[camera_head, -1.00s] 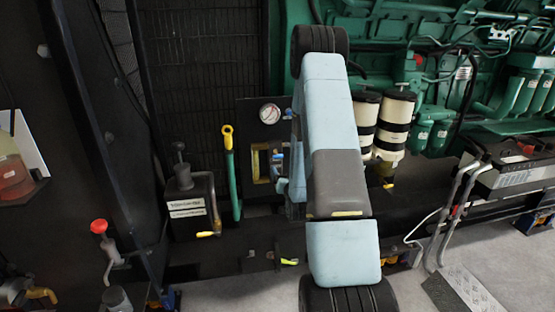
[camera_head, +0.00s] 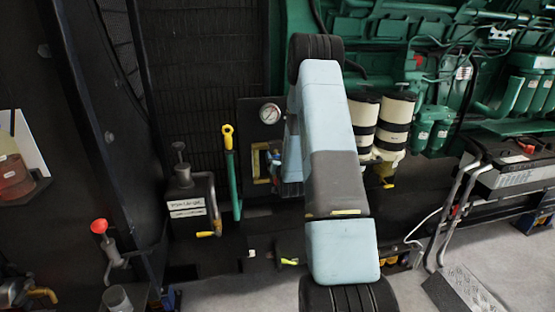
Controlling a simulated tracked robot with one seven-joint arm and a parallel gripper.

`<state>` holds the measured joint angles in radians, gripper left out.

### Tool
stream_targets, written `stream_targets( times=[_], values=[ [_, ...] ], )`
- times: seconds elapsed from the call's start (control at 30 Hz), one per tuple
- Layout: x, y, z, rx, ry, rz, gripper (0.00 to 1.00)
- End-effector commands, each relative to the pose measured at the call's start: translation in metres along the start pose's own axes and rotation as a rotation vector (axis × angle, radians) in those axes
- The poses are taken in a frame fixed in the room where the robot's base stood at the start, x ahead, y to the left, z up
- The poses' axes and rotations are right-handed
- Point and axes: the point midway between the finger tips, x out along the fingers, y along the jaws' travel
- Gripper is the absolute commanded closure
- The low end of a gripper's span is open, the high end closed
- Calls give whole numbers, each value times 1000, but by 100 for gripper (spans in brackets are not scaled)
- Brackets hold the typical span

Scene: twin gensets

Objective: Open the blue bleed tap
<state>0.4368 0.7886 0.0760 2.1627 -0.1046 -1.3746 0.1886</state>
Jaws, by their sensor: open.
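A small blue part (camera_head: 276,158), which looks like the blue bleed tap, shows at the yellow-framed opening of a dark panel, just left of my arm. It is small and partly hidden, so I cannot tell its lever position. My pale blue and grey arm stands across the middle of the view and covers the right part of the panel. My gripper is hidden behind the arm, so I cannot see its fingers or whether it touches the tap.
A round gauge (camera_head: 270,113) sits on the panel above the opening. A green lever with a yellow top (camera_head: 230,170) stands to the left, beside a dark hand pump box (camera_head: 187,203). Two cream-and-black filters (camera_head: 394,122) hang right of my arm. A battery (camera_head: 515,170) is at far right.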

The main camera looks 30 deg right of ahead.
Motion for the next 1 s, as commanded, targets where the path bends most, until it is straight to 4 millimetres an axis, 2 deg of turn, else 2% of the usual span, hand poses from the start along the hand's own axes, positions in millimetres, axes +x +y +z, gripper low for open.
stream_targets(
  times=[0.17, 0.67, 0.7, 1.0],
  values=[
    [0, 0, 0, 0, 0, 0, 20],
    [0, 0, 0, 0, 1, 0, 68],
    [-2, -5, 1, 0, 0, -2, 70],
    [0, -3, 1, -46, -1, -4, 70]
  ],
)
